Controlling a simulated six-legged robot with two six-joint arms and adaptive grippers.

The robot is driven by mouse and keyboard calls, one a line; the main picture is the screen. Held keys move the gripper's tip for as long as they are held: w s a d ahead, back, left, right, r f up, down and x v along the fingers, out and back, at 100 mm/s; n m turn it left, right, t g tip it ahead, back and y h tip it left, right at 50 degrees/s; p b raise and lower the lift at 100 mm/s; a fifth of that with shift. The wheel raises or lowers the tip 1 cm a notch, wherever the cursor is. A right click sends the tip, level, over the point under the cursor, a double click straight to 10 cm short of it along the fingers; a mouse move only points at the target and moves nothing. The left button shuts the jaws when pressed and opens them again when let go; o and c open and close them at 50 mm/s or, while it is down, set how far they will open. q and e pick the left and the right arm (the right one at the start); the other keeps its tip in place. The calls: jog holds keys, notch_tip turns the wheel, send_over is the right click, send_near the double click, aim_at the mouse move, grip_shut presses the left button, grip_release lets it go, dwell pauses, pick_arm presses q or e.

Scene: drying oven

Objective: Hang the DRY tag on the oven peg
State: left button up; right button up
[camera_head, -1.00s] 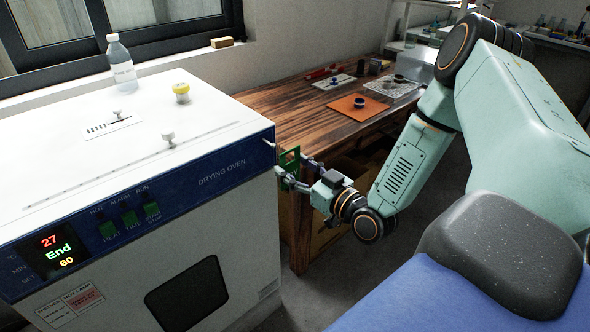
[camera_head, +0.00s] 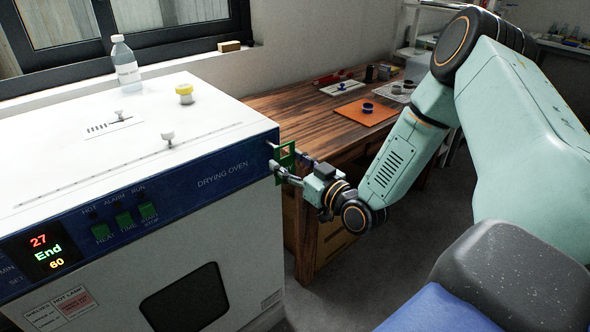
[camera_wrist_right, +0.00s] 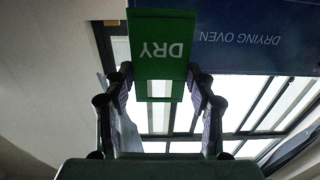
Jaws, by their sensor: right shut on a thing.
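The green DRY tag (camera_head: 285,158) is at the right front corner of the white drying oven (camera_head: 120,128). My right gripper (camera_head: 286,168) is shut on the tag's edges. In the right wrist view the DRY tag (camera_wrist_right: 163,50) sits between the two fingers, its lettering upside down, with a window-like opening in its lower part. The oven peg (camera_head: 270,145) shows as a small pale stub at the oven's corner, next to the tag. Whether the peg passes through the tag's opening cannot be told. The left gripper is not in view.
A wooden table (camera_head: 300,108) with an orange mat (camera_head: 367,112) stands behind my right gripper. Open floor lies right of the oven.

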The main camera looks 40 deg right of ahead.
aim_at(285, 161)
jog(key=shift+w+a+b, duration=0.2)
jog(key=shift+w+b, duration=0.15)
jog(key=shift+w+d+f+b, duration=0.1)
jog(key=shift+w+d+b, duration=0.15)
jog(key=shift+w+b, duration=0.15)
jog(key=shift+w+f, duration=0.1)
jog(key=shift+w, duration=0.25)
jog(key=shift+w+a+b, duration=0.25)
jog(key=shift+w+b, duration=0.15)
jog(key=shift+b, duration=0.1)
jog(key=shift+w+b, duration=0.3)
jog(key=shift+b, duration=0.05)
jog(key=shift+w+d+f+b, duration=0.1)
jog(key=shift+w+f+b, duration=0.1)
jog(key=shift+w+b, duration=0.15)
jog(key=shift+w+f, duration=0.15)
jog(key=shift+w, duration=0.2)
